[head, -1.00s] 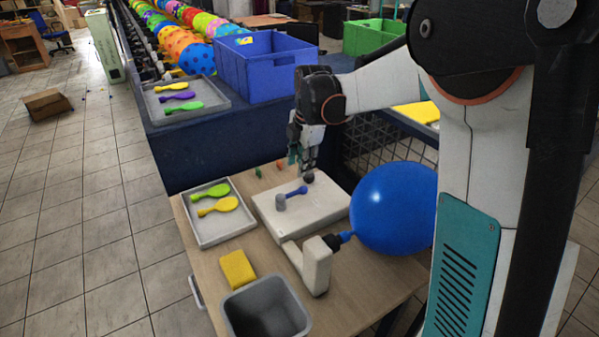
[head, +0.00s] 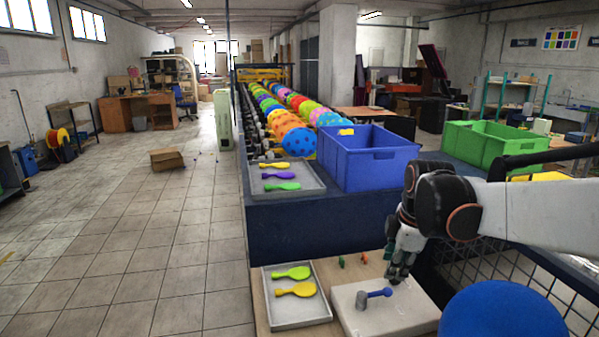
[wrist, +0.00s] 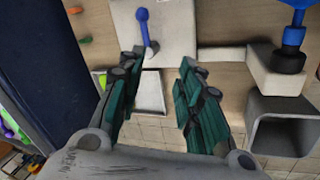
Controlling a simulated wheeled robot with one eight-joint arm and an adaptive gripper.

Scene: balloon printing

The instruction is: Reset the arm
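My gripper (head: 399,272) hangs above the back of a white box (head: 408,318) on the wooden table. In the wrist view my gripper (wrist: 158,66) has its two teal fingers wide apart with nothing between them. A small blue-and-grey piece (head: 375,297) lies on the box; its blue part also shows in the wrist view (wrist: 142,15). A big blue balloon (head: 505,318) is at the lower right, cut by the frame edge. In the wrist view a blue neck (wrist: 299,15) sits on a black nozzle (wrist: 290,58).
A grey tray (head: 271,322) with a green and a yellow flat balloon lies left of the box. Behind are another tray (head: 310,172), a blue crate (head: 345,175) and a green crate (head: 470,150). An open grey bin (wrist: 284,104) shows in the wrist view. The left floor is mostly open.

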